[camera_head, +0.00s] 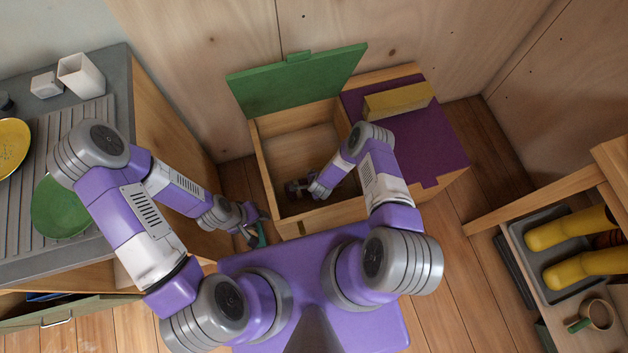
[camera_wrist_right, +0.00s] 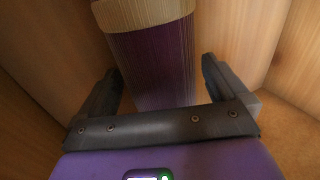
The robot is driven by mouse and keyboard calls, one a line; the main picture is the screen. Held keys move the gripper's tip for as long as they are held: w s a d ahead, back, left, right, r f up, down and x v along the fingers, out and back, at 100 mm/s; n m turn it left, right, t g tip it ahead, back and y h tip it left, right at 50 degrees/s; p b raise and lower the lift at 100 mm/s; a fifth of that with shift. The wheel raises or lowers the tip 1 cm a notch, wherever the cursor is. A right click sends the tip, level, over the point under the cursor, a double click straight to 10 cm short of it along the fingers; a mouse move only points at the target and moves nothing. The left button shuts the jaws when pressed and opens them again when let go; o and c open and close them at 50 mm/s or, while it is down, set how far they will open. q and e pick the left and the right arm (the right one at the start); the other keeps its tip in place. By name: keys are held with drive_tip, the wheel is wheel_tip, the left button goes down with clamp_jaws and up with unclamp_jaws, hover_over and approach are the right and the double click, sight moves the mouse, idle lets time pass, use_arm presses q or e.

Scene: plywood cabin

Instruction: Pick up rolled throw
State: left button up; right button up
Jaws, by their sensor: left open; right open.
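The rolled throw (camera_wrist_right: 155,60) shows in the right wrist view as a ribbed purple roll with a tan band at its upper end. It stands between the two dark fingers of my right gripper (camera_wrist_right: 158,78), which is open, with a gap visible on each side. In the head view my right gripper (camera_head: 297,187) is down inside the open wooden bin (camera_head: 262,168); I cannot make out the throw there, behind the gripper and arm. My left gripper (camera_head: 256,233) is open and empty, outside the bin's front left corner.
The green lid (camera_head: 300,82) stands raised behind the bin. A grey counter (camera_head: 95,220) with a green plate (camera_head: 60,208) is at left. A shelf with yellow boots (camera_head: 570,230) is at right.

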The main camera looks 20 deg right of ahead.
drive_tip(key=shift+c, duration=0.2)
drive_tip(key=shift+r, duration=0.1)
drive_tip(key=c, duration=1.2)
